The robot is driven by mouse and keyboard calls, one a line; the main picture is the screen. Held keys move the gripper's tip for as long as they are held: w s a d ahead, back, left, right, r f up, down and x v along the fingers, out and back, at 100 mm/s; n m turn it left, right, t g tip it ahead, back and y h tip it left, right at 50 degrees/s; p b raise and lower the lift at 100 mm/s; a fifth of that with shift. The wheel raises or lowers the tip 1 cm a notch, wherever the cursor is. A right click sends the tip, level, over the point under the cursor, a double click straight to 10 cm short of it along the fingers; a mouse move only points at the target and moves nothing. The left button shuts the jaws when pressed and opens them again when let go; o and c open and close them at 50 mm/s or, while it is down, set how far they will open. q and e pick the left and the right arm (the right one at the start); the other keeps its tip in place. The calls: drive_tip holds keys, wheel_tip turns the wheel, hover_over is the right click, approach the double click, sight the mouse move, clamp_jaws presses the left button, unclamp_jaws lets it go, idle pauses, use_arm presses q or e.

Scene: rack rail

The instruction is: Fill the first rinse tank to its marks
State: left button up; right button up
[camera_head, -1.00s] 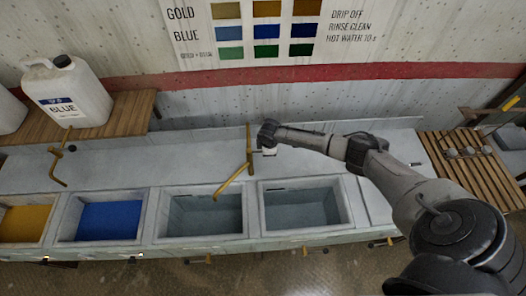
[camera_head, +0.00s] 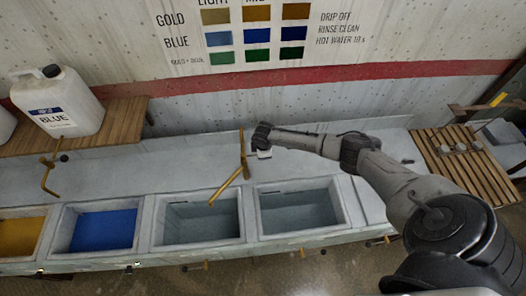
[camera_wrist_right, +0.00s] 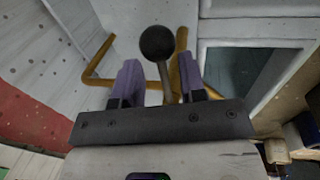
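Two grey rinse tanks sit in the counter in the head view, the left one (camera_head: 162,236) beside the blue bath and the right one (camera_head: 258,222) beyond it. Both show a darker surface inside; the marks are too small to read. A brass swing spout (camera_head: 228,185) ends over the left tank; I cannot tell whether water runs. My right gripper (camera_head: 262,143) is at the tap behind the tanks. In the right wrist view its purple fingers (camera_wrist_right: 160,66) are apart, with a lever stem (camera_wrist_right: 166,88) with a black ball knob (camera_wrist_right: 158,43) between them. My left gripper is not in view.
A gold bath (camera_head: 20,238) and a blue bath (camera_head: 105,230) lie left, with another brass tap (camera_head: 48,178) behind them. A white BLUE jug (camera_head: 62,105) stands on a wooden shelf. A slatted wooden rack (camera_head: 470,165) is at right. Small valves line the counter front.

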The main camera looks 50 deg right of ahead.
drive_tip(key=shift+r, duration=0.15)
wheel_tip(320, 180, up, 13)
drive_tip(key=s+a, duration=0.2)
drive_tip(key=shift+r+b, duration=0.15)
drive_tip(key=shift+b, duration=0.2)
idle(0.6)
